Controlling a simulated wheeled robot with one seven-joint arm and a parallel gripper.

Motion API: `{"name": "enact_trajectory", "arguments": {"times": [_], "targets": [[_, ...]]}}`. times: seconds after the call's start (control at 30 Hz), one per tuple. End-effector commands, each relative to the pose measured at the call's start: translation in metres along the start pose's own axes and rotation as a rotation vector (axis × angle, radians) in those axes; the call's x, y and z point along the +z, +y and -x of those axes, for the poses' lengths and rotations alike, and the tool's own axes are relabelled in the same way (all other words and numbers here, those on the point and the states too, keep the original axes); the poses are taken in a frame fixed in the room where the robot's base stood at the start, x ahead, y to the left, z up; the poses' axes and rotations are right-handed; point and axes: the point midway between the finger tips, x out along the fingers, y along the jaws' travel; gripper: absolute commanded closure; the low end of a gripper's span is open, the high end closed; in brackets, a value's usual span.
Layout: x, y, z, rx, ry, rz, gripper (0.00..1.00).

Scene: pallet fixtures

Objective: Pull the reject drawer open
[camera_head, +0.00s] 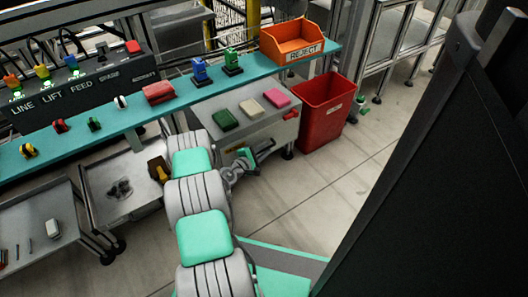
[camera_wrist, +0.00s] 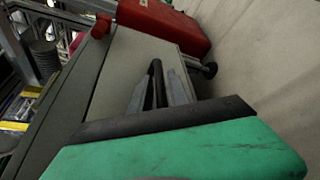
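The grey drawer unit (camera_head: 262,118) stands under the teal bench, with its front toward my arm. Its front panel (camera_wrist: 125,60) fills the middle of the wrist view. I cannot read a drawer label there. My gripper (camera_head: 238,172) is low in front of this panel in the head view, small and partly hidden by my own arm. In the wrist view my gripper (camera_wrist: 158,82) has its two grey fingers on either side of a dark bar (camera_wrist: 156,75), which looks like a handle. I cannot tell whether the fingers touch it. The drawer looks closed.
An orange bin marked REJECT (camera_head: 292,40) sits on the teal bench (camera_head: 130,112). A red bin (camera_head: 323,112) stands on the floor right of the unit. Green, white and pink blocks lie on the unit's top. A grey cart (camera_head: 118,190) is left. The floor in front is clear.

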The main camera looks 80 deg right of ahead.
Motion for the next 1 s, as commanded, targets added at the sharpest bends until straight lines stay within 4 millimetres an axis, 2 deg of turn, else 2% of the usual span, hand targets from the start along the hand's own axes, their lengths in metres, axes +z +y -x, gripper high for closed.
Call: {"name": "enact_trajectory", "arguments": {"times": [0.17,0.43,1.0], "targets": [[0.0000,0.0005,0.0004,0.000,0.001,0.000,0.79],[-0.0001,0.0003,0.0007,0.000,0.001,0.000,1.00],[-0.0001,0.0001,0.0009,0.000,0.001,0.000,1.00]]}}
